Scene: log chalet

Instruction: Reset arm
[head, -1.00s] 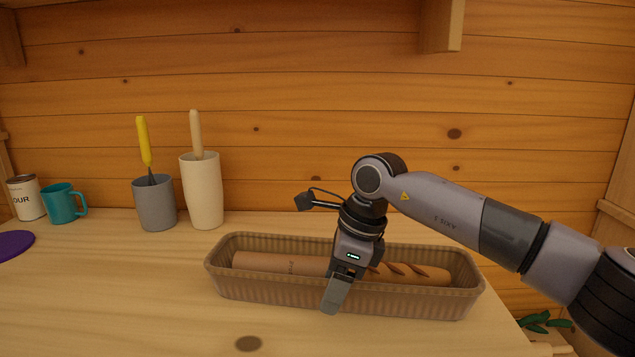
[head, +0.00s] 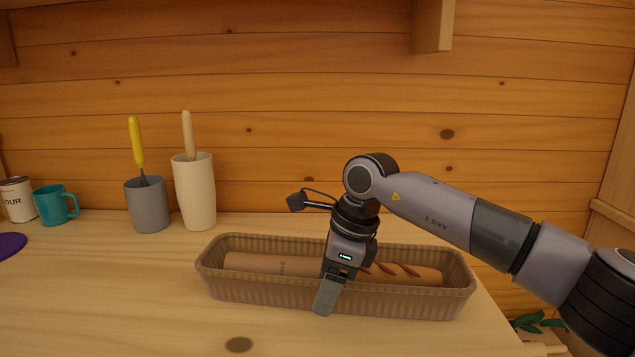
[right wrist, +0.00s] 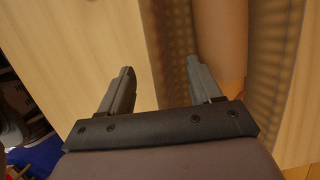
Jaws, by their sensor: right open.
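My right gripper (head: 325,300) is at the near long wall of a brown ribbed basket (head: 420,303), pointing down. Its jaws are open. In the right wrist view the two fingers (right wrist: 160,68) stand apart, with the basket's wall (right wrist: 172,30) showing between them; whether they touch it I cannot tell. A baguette (head: 405,273) in a brown paper sleeve (head: 270,263) lies in the basket, partly hidden behind the gripper. My left gripper is not in view.
A cream holder (head: 196,195) with a wooden handle and a grey cup (head: 147,207) with a yellow-handled whisk stand at the back left. A teal mug (head: 53,205), flour can (head: 17,200) and purple disc (head: 10,245) are further left. The table's front left is clear.

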